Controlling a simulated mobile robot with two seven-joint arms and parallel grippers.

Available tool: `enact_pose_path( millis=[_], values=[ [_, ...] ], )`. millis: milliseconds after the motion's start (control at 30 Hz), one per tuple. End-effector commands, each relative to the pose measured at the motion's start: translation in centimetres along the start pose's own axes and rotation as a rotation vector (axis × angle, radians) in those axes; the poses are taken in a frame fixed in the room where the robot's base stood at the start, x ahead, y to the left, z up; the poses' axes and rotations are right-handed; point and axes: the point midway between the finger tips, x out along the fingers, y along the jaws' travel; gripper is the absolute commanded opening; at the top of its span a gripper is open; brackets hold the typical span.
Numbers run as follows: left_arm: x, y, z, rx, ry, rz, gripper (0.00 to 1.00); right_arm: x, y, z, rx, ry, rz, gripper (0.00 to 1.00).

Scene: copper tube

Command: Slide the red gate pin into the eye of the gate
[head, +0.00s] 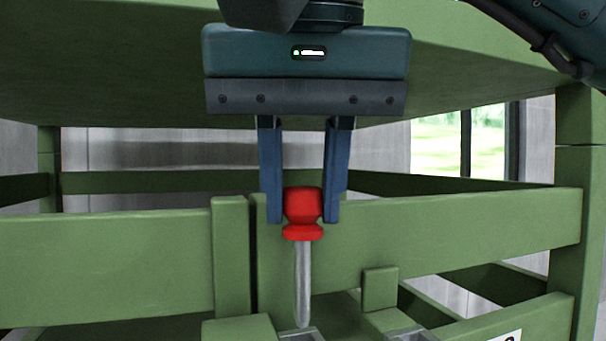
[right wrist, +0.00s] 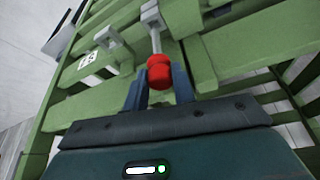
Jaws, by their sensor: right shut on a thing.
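My right gripper (head: 304,205) points down at the centre of the head view and is shut on the red head of the gate pin (head: 303,206). The pin's grey metal shaft hangs upright below it. The shaft's tip is close to a grey metal eye (head: 302,337) at the bottom edge of the head view; I cannot tell whether the tip is inside it. In the right wrist view the pin (right wrist: 158,70) sits between the fingers (right wrist: 158,92), its shaft pointing at a grey metal bracket (right wrist: 150,13). My left gripper is not in view.
Green gate rails (head: 110,265) and green posts (head: 229,250) stand around the pin. A second grey metal bracket (head: 412,334) is to the right, and it also shows in the right wrist view (right wrist: 104,36). A green panel (head: 110,70) lies overhead, behind the gripper.

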Motion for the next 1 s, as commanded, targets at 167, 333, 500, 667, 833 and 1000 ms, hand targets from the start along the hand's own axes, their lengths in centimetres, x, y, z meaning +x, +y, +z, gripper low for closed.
enact_pose_path(
  millis=[167,333,500,667,833,1000],
  values=[
    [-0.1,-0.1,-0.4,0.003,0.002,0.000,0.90,-0.1,0.0,0.0,0.000,0.001,-0.001,0.02],
    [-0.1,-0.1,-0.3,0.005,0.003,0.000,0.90,0.0,0.0,0.0,0.000,0.001,-0.001,0.02],
    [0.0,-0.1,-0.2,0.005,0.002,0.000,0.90,0.2,0.0,0.1,0.000,0.001,-0.001,0.02],
    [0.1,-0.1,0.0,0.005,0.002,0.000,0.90,0.6,0.0,0.2,0.001,0.001,-0.001,0.02],
    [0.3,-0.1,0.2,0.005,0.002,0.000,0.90,1.0,0.0,0.4,0.001,0.001,-0.001,0.02],
    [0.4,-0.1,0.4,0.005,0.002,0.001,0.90,1.4,0.0,0.6,0.000,0.001,-0.001,0.02]
  ],
)
